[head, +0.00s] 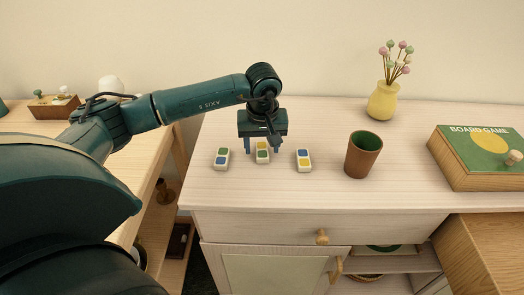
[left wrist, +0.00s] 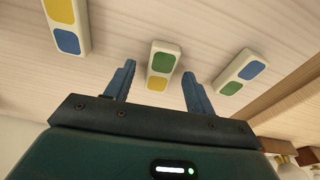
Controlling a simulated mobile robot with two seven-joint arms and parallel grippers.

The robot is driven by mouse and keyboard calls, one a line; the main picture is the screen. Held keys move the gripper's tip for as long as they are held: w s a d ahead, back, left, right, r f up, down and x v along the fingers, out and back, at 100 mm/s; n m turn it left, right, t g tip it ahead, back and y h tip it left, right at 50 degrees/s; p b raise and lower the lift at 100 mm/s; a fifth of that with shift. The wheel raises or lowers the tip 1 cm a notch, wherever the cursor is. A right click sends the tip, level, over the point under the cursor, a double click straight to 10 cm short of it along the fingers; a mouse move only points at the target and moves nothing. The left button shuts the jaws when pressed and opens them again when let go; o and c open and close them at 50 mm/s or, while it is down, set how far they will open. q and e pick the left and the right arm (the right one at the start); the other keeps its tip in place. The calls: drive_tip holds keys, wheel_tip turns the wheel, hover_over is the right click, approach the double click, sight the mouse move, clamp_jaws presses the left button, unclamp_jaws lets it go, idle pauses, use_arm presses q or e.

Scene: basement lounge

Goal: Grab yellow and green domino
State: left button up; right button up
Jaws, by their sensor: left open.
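The yellow and green domino (head: 263,157) lies on the pale wooden cabinet top, the middle one of three white dominoes. In the left wrist view the same domino (left wrist: 163,66) shows its green and yellow squares between the fingers. My left gripper (head: 263,148) points down over it, open, with one finger on each side. In the left wrist view gaps show between the domino and both fingers of the gripper (left wrist: 159,72). My right gripper is not in view.
A green and blue domino (head: 221,158) lies to the left, a blue and yellow domino (head: 303,160) to the right. Further right stand a brown cup (head: 362,158), a yellow vase (head: 384,102) with flowers, and a board game box (head: 470,172). The cabinet top's front is clear.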

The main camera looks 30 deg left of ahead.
use_arm(q)
drive_tip(key=shift+f, duration=0.3)
drive_tip(key=shift+c, duration=0.5)
drive_tip(key=c, duration=0.9)
drive_tip(key=shift+r, duration=0.1)
drive_tip(key=shift+c, duration=0.2)
